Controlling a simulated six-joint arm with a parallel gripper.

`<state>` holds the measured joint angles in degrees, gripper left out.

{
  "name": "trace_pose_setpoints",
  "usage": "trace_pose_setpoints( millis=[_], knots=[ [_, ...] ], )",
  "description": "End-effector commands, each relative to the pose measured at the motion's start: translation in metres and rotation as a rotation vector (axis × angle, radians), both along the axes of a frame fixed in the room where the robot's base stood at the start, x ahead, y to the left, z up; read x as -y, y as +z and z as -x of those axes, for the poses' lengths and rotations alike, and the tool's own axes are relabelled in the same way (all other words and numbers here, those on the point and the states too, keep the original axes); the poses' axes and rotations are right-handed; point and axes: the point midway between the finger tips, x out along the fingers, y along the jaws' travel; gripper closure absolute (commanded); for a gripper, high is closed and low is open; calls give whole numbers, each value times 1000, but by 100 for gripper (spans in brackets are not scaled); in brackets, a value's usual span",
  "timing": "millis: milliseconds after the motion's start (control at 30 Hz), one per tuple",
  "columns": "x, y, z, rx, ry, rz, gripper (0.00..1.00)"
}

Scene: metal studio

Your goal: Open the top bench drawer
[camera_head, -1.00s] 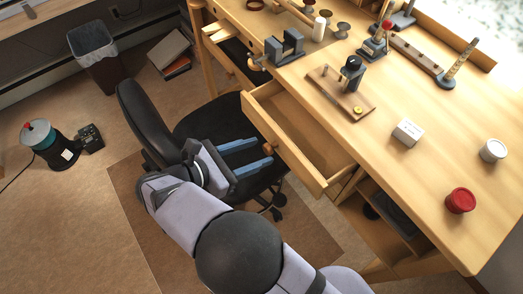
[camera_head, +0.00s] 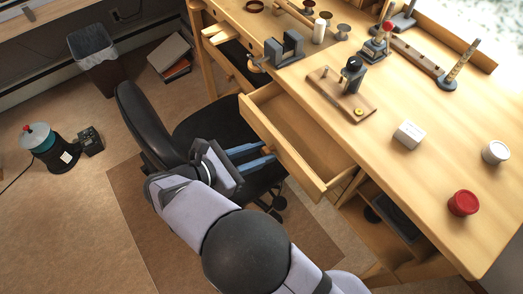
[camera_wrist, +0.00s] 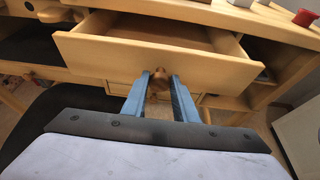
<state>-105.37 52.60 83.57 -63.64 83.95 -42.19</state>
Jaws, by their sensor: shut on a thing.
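The top bench drawer (camera_head: 285,155) is pulled out of the wooden bench, and its inside looks empty. In the wrist view the drawer front (camera_wrist: 200,66) crosses the upper middle. My gripper (camera_head: 268,154) is at the drawer front, with its blue fingers on either side of the round wooden knob (camera_wrist: 158,79). The fingers are shut on the knob, which shows between their tips in the wrist view. In the head view the knob is mostly hidden by the fingers.
A black chair (camera_head: 150,125) stands left of my gripper, with its seat close under the fingers. The bench top (camera_head: 440,160) holds a vise, a white box (camera_head: 408,134), a red jar (camera_head: 463,203) and tools. Open shelves lie below, right of the drawer.

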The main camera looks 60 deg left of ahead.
Motion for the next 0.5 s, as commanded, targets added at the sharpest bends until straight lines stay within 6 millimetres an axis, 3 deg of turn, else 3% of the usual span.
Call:
trace_pose_setpoints(
  millis=[200,467,500],
  knots=[
    [-1,0,34,-1,4,-2,100],
    [0,0,36,-1,1,-1,100],
    [0,0,36,-1,1,-1,72]
  ],
)
